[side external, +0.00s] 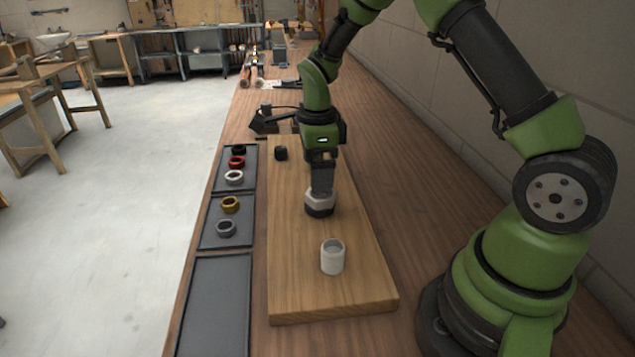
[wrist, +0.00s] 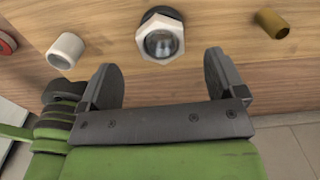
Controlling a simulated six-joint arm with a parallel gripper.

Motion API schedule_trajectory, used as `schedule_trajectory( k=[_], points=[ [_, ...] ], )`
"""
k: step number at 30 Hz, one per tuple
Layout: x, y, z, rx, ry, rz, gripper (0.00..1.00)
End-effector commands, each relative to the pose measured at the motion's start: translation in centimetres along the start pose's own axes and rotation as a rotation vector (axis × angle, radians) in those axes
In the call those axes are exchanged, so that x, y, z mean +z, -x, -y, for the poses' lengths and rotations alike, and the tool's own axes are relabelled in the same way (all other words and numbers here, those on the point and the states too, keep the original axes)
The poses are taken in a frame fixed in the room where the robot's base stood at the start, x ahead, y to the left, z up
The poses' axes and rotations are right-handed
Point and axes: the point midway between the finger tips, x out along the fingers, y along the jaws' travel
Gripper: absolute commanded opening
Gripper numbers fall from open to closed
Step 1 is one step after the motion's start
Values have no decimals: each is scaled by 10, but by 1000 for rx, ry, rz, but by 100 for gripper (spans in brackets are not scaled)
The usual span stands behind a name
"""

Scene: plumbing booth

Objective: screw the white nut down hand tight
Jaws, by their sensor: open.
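The white nut (side external: 319,199) is a pale hexagonal ring on a dark fitting (side external: 320,211) on the wooden board. In the wrist view the nut (wrist: 160,37) shows a dark, rounded centre, with a black edge behind it. My gripper (side external: 321,188) points down over the nut in the side view, its lower end overlapping the nut there. In the wrist view my gripper (wrist: 163,77) has its two fingers spread wide apart. The nut lies just beyond the fingertips there, and nothing is held. How far the nut is threaded is not clear.
A short white pipe piece (side external: 332,257) stands on the board (side external: 295,290). A brass-coloured tube (wrist: 272,23) shows in the wrist view. A small black part (side external: 281,153) is at the far end. Trays (side external: 218,305) with coloured rings line the left; the nearest is empty.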

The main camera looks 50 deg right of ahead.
Motion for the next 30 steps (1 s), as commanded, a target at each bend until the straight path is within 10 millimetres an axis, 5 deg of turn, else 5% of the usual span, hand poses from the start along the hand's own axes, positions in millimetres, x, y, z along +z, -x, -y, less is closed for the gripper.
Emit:
schedule_trajectory(
  k=[9, 21, 28, 30],
  points=[
    [0, -48, 0, 2, 1, -2, 89],
    [0, -55, 0, -1, 1, 0, 89],
    [0, -55, 0, -1, 2, 0, 39],
    [0, -55, 0, -1, 2, 0, 36]
  ],
)
